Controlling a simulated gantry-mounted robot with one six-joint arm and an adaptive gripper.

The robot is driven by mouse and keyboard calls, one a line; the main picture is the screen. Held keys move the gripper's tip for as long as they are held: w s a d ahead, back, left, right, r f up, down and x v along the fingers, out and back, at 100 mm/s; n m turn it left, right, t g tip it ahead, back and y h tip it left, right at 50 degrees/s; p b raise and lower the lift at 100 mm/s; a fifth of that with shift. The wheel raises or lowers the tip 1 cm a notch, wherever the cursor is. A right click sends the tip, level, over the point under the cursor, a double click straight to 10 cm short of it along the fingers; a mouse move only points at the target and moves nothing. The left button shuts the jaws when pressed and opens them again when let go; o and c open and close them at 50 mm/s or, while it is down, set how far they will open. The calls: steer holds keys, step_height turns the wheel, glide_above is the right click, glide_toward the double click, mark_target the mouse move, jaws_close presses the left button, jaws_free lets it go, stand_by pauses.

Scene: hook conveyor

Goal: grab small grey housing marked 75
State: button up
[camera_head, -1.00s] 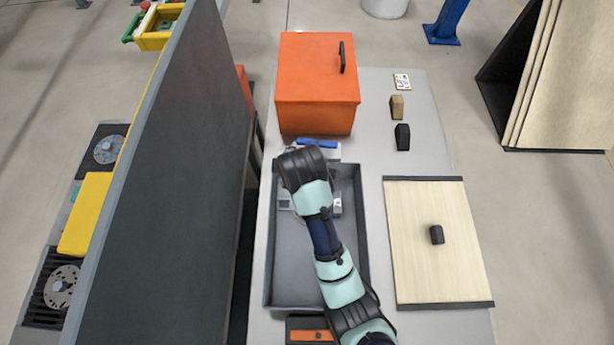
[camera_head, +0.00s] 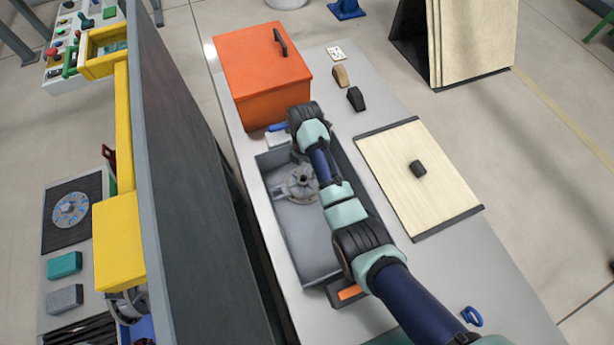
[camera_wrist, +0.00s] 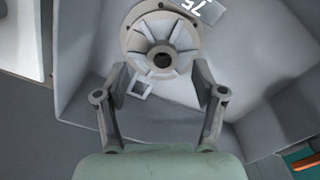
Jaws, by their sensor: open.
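The small grey housing (camera_wrist: 160,38) is round with radial ribs and a dark central hole. It lies in the grey tray at the top of the wrist view, beside a tag marked 75 (camera_wrist: 190,8), which is partly cut off by the frame edge. The housing also shows in the head view (camera_head: 298,186) in the tray (camera_head: 305,245), left of my arm. My gripper (camera_wrist: 161,82) is open in the wrist view. Its two fingers stand apart, one on each side of the housing's lower part; contact cannot be told. My arm hides part of the tray in the head view.
An orange box (camera_head: 265,80) stands behind the tray. A wooden board (camera_head: 400,205) with a dark block (camera_head: 418,168) lies to the right. A tall dark panel (camera_head: 195,170) stands to the left.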

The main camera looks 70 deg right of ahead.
mark_target(305, 179)
steer(key=f, duration=0.5)
steer(key=shift+s+a+b, duration=0.1)
steer(key=shift+a+b, duration=0.2)
steer(key=shift+b, duration=0.1)
steer(key=shift+r, duration=0.1)
jaws_close()
